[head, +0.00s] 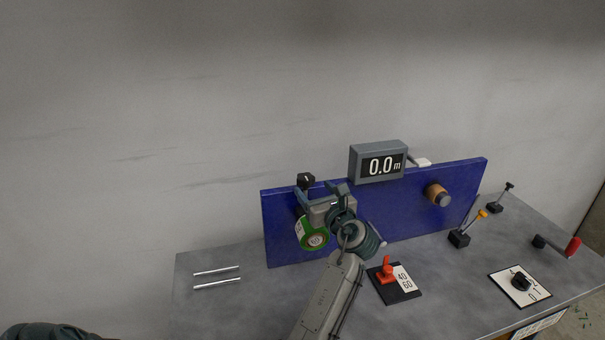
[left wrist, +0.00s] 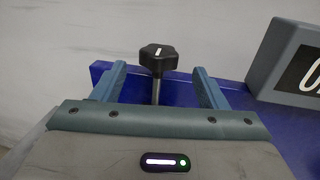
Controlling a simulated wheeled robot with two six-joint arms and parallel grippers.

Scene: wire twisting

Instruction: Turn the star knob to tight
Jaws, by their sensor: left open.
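The black star knob (head: 306,180) with a white mark sits on a metal stem at the top edge of the blue panel (head: 410,205). It also shows in the left wrist view (left wrist: 158,57), upright between and beyond the fingers. My left gripper (head: 321,190) is at the panel's top, just by the knob. In the left wrist view its two fingers (left wrist: 160,88) are spread, with the stem between them and clear space on both sides. The right gripper does not show.
A grey display (head: 378,161) reading 0.0 m stands right of the knob. A green-rimmed dial or spool (head: 312,234) hangs below my gripper.

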